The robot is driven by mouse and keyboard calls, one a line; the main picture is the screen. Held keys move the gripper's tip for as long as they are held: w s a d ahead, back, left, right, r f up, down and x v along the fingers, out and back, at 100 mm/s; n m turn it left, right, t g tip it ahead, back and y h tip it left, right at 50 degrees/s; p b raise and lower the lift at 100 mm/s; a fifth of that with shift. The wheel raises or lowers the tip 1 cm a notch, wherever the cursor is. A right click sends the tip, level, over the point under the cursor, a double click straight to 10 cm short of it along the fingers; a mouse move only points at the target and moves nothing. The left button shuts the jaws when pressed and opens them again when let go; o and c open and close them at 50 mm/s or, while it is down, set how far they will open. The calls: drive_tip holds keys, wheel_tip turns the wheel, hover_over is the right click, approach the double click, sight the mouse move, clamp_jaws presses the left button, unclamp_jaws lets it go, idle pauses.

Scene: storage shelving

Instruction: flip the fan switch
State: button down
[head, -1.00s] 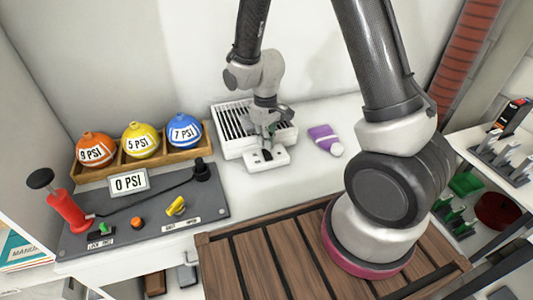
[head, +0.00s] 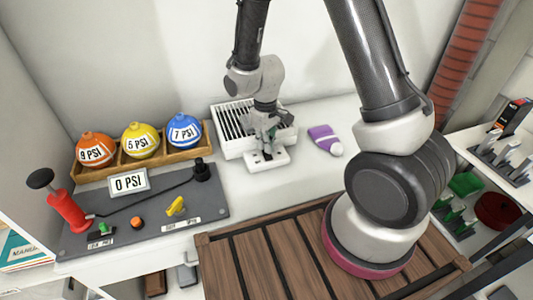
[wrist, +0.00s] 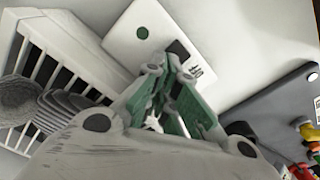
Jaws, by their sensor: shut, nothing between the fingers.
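The fan (head: 233,118) is a white box with a dark slatted grille, on the white counter against the back wall. Its white switch plate (head: 281,158) juts out in front. My gripper (head: 268,151) is shut and empty, pointing down over the plate. In the wrist view its green-padded fingertips (wrist: 168,68) sit right beside the black switch and partly cover it. I cannot tell whether they touch it.
A purple and white bottle (head: 325,138) lies right of the fan. A wooden rack (head: 160,163) of pressure balls and a grey pump panel (head: 150,215) stand at left. A slatted wooden surface (head: 270,265) is in front. Counter between bottle and plate is clear.

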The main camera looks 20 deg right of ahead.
drive_tip(key=shift+f, duration=0.3)
drive_tip(key=shift+r, duration=3.55)
drive_tip(key=s+d+r+m+t, duration=0.1)
drive_tip(key=s+d+r+m, duration=0.1)
drive_tip(key=s+d+r, duration=0.3)
drive_tip(key=s+d+r+m+t, duration=0.2)
drive_tip(key=s+d+r, duration=0.3)
drive_tip(key=r, duration=0.6)
drive_tip(key=s+d+r+m+t, duration=0.1)
drive_tip(key=s+d+r+m, duration=0.1)
drive_tip(key=s+d+r, duration=0.3)
drive_tip(key=s+r, duration=0.3)
drive_tip(key=s, duration=0.1)
drive_tip(key=shift+r, duration=0.2)
